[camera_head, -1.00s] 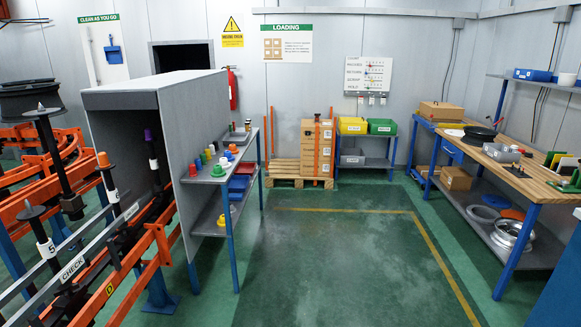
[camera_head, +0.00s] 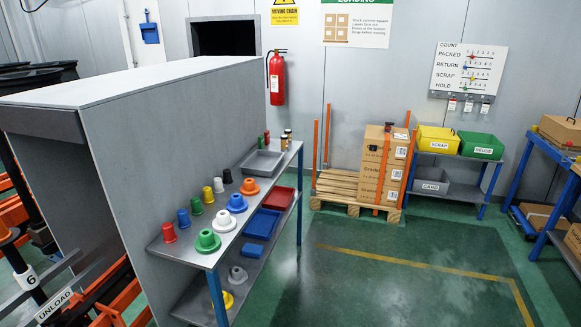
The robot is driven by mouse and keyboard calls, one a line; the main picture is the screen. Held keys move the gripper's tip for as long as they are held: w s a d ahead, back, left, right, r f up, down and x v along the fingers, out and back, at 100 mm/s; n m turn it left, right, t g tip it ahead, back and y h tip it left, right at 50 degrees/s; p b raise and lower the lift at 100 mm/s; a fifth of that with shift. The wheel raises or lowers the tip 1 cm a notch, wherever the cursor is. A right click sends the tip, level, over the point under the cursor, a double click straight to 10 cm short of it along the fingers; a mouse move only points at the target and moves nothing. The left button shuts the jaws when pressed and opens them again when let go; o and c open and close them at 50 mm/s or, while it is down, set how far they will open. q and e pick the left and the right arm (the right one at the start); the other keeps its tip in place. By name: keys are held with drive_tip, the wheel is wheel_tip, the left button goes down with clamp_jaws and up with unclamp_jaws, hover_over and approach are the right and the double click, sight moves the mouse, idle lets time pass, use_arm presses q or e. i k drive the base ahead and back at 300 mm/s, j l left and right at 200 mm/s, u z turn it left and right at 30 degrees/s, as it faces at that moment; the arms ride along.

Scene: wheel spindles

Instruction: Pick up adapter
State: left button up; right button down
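Several flanged, cone-shaped adapters stand on the grey shelf (camera_head: 226,254) beside the grey tunnel. A green adapter (camera_head: 208,241) is nearest the front edge. A white adapter (camera_head: 225,221), a blue adapter (camera_head: 237,203) and an orange adapter (camera_head: 250,187) stand behind it in a row. A yellow adapter (camera_head: 227,300) and a whitish one (camera_head: 237,275) are on the lower shelf. A row of small coloured caps, such as a red cap (camera_head: 169,232), stands along the tunnel side. Neither gripper is in view.
A red tray (camera_head: 278,198), a blue tray (camera_head: 262,223) and a grey tray (camera_head: 263,163) are at the shelf. The grey tunnel (camera_head: 172,135) blocks the left. A pallet (camera_head: 338,187) with boxes stands behind. Green floor (camera_head: 390,285) is clear to the right.

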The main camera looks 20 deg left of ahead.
sight(249, 188)
drive_tip(key=i+u, duration=0.15)
drive_tip(key=i, duration=0.35)
drive_tip(key=i+l+u, duration=0.15)
drive_tip(key=i, duration=0.35)
drive_tip(key=i+l+u, duration=0.15)
drive_tip(key=i, duration=0.3)
